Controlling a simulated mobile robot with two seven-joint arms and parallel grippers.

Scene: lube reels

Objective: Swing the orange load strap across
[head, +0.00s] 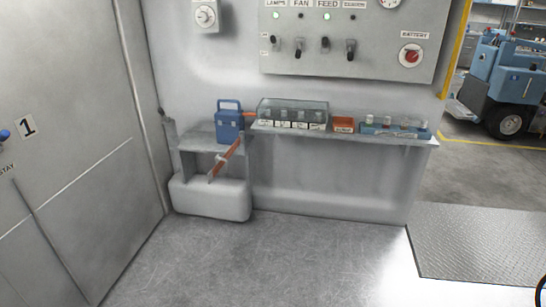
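The orange load strap (229,153) is a narrow flat bar in front of a grey rack (198,137) by the back wall. It slants from lower left up to the right, below a blue box with a handle (229,122). Its upper end lies close under the box; I cannot tell if the two touch. Neither of my grippers is in view. A small dark curved shape shows at the lower right edge; I cannot tell what it is.
A grey ledge (420,141) right of the rack bears a clear-lidded case (291,113), an orange tray (343,124) and a blue tray (395,132). A switch panel (349,58) hangs above. A grey door (70,140) stands left. The floor in front is clear.

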